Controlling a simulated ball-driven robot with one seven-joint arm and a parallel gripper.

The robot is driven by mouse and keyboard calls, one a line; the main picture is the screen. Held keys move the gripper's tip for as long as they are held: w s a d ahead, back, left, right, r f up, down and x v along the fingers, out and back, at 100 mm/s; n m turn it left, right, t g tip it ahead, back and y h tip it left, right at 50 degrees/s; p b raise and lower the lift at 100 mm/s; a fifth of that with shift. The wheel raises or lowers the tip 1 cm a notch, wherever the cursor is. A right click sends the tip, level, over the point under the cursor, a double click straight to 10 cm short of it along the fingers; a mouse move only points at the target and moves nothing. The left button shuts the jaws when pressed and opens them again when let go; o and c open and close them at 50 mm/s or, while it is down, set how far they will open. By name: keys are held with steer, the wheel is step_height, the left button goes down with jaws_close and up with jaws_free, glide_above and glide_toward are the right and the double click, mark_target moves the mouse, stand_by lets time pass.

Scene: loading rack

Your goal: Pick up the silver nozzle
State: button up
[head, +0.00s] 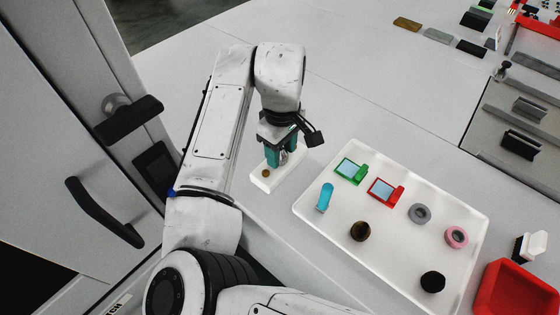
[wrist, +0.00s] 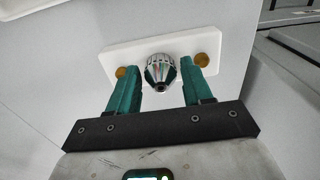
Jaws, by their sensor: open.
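The silver nozzle (wrist: 160,70) stands on a small white block (wrist: 120,55) in the wrist view, near the block's middle between two brass-coloured round spots. My gripper (wrist: 163,72) is open, with one teal finger on each side of the nozzle. A gap shows between the nozzle and each finger. In the head view my gripper (head: 282,163) points down over the white block (head: 264,182), and its fingers and wrist largely hide the nozzle there. One brass spot (head: 266,173) shows at the block's near end.
A white tray (head: 310,208) to the right holds green and red pieces, a cyan piece and several round rings. A red bin (head: 515,290) stands at the lower right. A cabinet with dark handles (head: 105,213) is on the left.

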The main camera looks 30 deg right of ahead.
steer(key=shift+f, duration=0.5)
steer(key=shift+r, duration=0.1)
steer(key=shift+c, duration=0.5)
steer(key=c, duration=0.7)
